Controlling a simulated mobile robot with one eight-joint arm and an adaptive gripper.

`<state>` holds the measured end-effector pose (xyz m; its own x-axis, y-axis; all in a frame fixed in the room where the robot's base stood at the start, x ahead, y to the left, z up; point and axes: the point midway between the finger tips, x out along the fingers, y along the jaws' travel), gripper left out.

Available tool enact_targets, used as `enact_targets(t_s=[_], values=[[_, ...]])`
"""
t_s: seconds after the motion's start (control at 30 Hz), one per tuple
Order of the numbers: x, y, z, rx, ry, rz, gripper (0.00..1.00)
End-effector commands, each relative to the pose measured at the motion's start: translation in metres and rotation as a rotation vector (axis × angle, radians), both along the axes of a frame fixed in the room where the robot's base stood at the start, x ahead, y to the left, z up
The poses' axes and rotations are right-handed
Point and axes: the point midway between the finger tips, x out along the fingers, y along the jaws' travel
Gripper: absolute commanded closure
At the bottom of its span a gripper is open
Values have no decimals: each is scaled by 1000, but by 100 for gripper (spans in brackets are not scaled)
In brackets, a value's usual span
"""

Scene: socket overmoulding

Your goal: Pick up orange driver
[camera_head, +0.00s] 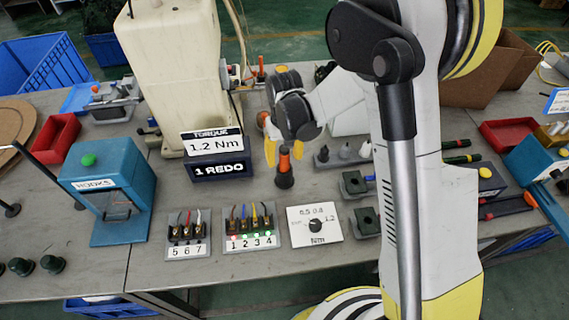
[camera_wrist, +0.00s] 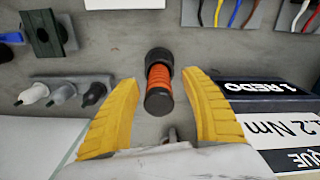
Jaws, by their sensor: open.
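The orange driver (camera_head: 284,165) stands upright on the grey table, with a dark base and an orange ribbed body. In the wrist view the driver (camera_wrist: 158,82) shows from above, between and just ahead of the two yellow fingers. My gripper (camera_head: 283,152) is open, with its fingers either side of the driver's upper part in the head view. In the wrist view my gripper (camera_wrist: 163,95) shows clear gaps between both fingers and the driver. I cannot tell the exact height of the fingertips on it.
The torque display box (camera_head: 218,160) stands close left of the driver. Several bottles with pointed caps (camera_head: 343,151) stand to its right. Numbered terminal blocks (camera_head: 250,228) and a white dial card (camera_head: 315,225) lie in front. A blue hooks box (camera_head: 105,190) is at the left.

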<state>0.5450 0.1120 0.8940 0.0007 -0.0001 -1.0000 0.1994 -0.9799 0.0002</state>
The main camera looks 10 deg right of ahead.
Motion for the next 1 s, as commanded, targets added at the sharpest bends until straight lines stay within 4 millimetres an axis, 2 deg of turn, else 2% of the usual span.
enact_targets(t_s=[0.03,0.2,0.43,0.47,0.6,0.63,1.0], values=[[2,-1,-12,0,0,-1,46],[4,-1,-36,0,0,0,46],[4,-1,-37,0,0,0,46],[4,-1,-37,0,0,0,50],[4,-1,-37,0,0,0,93],[4,-1,-37,0,0,0,100],[4,-1,-36,0,-1,0,100]])
